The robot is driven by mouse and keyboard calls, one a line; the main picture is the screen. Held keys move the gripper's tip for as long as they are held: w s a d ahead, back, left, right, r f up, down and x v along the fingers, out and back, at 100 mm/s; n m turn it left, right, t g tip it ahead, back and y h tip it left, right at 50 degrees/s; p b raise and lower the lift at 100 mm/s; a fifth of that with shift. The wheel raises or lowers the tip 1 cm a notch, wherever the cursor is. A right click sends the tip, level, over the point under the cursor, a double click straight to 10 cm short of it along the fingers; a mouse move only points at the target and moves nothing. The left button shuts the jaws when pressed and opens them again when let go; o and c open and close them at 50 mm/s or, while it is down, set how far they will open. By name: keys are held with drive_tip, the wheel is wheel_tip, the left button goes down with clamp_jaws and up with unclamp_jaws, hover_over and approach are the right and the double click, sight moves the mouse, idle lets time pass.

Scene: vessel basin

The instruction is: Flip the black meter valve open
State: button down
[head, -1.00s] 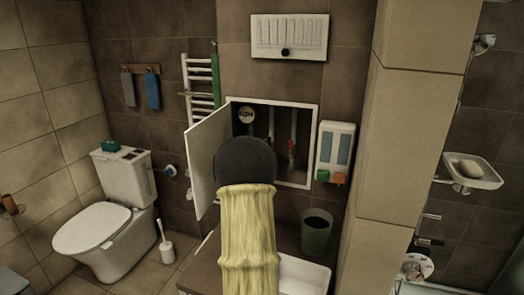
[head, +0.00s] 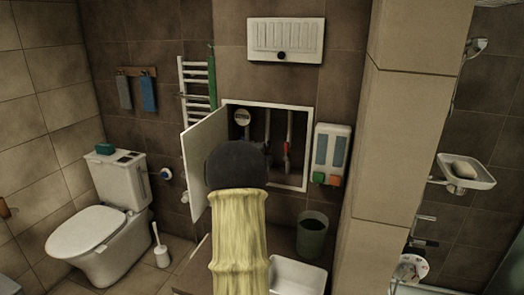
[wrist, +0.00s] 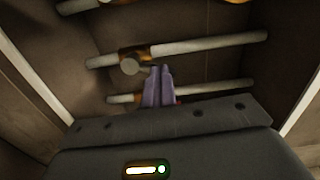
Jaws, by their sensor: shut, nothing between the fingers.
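The recessed wall cabinet (head: 306,160) stands open in the head view, its white door (head: 199,166) swung out to the left. Inside are a round white-faced meter (head: 242,117) and vertical pipes, one with a red part (head: 286,147). My arm's dark end covers the cabinet's lower left part. In the wrist view, my gripper (wrist: 160,70) has its purple fingers shut and empty among the pipes. The fingertips are close to a brass fitting with a round grey disc (wrist: 130,66); I cannot tell whether they touch. I cannot clearly make out a black valve handle.
Cabinet side walls flank my gripper in the wrist view. A soap dispenser (head: 331,155) is right of the cabinet. A bin (head: 312,234) and a white basin (head: 297,276) stand below. A towel rail (head: 197,85) and toilet (head: 92,236) are left.

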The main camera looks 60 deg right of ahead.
drive_tip(key=shift+s+d+r, duration=0.3)
drive_tip(key=shift+s+r, duration=0.15)
drive_tip(key=shift+r, duration=0.1)
drive_tip(key=s+a+f+b, duration=0.2)
drive_tip(key=s+a+b, duration=0.3)
drive_tip(key=a, duration=0.5)
drive_tip(key=shift+s+f+b, duration=0.35)
drive_tip(key=shift+f+b, duration=0.05)
drive_tip(key=shift+b, duration=0.45)
drive_tip(key=shift+w, duration=0.1)
